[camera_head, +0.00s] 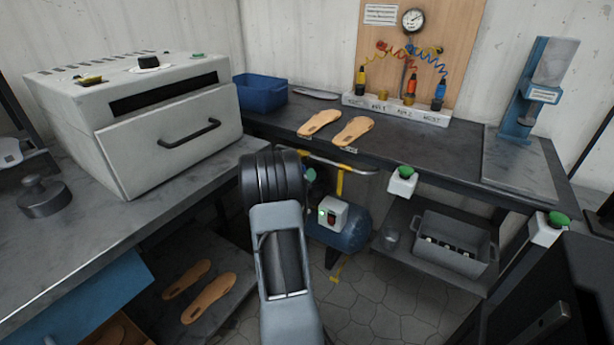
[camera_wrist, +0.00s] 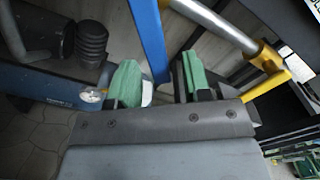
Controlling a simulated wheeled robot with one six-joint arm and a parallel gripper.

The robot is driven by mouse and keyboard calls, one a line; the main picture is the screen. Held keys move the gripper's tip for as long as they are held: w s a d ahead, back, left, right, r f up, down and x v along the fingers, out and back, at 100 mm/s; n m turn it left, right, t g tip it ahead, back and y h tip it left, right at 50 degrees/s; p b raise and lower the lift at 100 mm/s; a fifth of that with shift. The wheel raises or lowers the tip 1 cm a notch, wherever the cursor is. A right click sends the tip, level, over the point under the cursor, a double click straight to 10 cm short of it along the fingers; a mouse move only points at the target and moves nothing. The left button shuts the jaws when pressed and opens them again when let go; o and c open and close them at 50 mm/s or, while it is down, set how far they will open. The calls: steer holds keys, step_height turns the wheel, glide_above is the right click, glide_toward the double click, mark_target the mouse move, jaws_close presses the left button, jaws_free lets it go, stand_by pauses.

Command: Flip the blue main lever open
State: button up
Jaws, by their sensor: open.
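A flat blue bar (camera_wrist: 149,38), which looks like the blue main lever, comes down from the top edge of the wrist view. Its lower end reaches the gap between my green fingertips. My gripper (camera_wrist: 160,82) is open, with one finger on each side of the bar's end. I cannot tell whether either finger touches it. In the head view my arm hides most of the gripper, and I cannot make out the lever there. A silver pipe (camera_wrist: 215,22) with a yellow fitting (camera_wrist: 268,60) runs close to the right finger.
A blue compressor tank (camera_head: 347,232) stands under the back bench (camera_head: 300,108). A grey oven (camera_head: 165,150) is on the left bench. A grey crate (camera_head: 440,262) sits on the lower shelf at right. Green buttons (camera_head: 405,172) are fixed along the bench front.

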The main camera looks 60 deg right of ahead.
steer(key=shift+d, duration=0.6)
jaws_close()
